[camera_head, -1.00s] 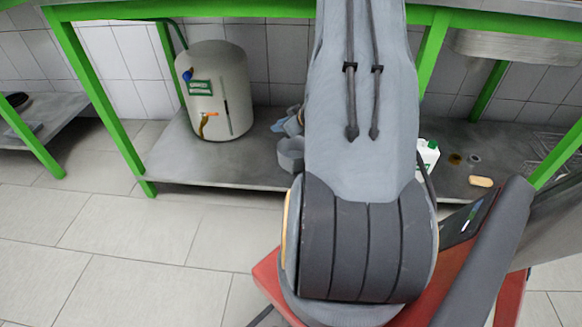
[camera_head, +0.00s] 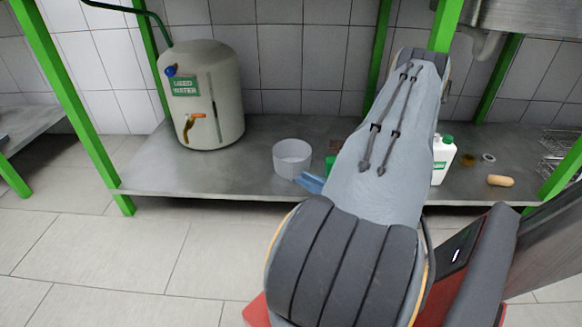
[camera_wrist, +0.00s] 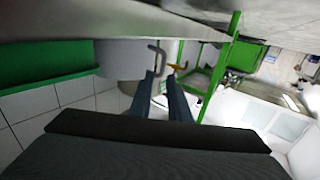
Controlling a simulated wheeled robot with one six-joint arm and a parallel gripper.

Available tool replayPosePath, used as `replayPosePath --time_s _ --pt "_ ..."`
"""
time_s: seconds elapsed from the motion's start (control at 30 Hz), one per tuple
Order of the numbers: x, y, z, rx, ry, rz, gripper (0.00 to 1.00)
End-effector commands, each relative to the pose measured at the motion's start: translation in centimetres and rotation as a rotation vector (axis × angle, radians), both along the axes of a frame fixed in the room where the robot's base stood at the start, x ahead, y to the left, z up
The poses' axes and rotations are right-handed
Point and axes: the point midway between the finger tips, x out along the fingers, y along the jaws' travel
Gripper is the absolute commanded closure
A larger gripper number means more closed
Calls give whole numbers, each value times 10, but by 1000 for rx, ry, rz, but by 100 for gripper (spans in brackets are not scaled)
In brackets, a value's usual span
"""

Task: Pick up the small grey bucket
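The small grey bucket (camera_head: 292,158) stands upright on the metal lower shelf (camera_head: 240,180), right of the big tank. Its open top and pale outer wall show clearly in the head view. A blue object (camera_head: 310,182) lies at its front right, partly hidden by my arm. My gripper (camera_wrist: 162,88) shows in the wrist view as two dark fingers with a gap between them and nothing held. In the head view my own arm hides the gripper. I cannot pick out the bucket for certain in the wrist view.
A grey used-water tank (camera_head: 201,95) with an orange-handled tap stands left of the bucket. A white bottle (camera_head: 442,160) and a tan object (camera_head: 500,181) are right of my arm. Green legs (camera_head: 75,110) frame the bench. Tiled floor in front is clear at left.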

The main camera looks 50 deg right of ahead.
Motion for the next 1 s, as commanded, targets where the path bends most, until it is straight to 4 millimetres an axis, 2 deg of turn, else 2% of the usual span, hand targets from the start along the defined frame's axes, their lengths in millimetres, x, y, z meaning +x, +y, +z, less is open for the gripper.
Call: replayPosePath --time_s 0.1,0.37,0.57,0.7,0.97,1.0 --pt "14 3 -2 0 1 3 83" --pt "28 6 -7 -1 2 3 83" --pt "48 11 -16 -1 2 3 83" --pt "64 12 -13 -2 2 3 83" --pt "67 12 -11 0 3 0 83" --pt "67 12 -11 0 3 1 88"
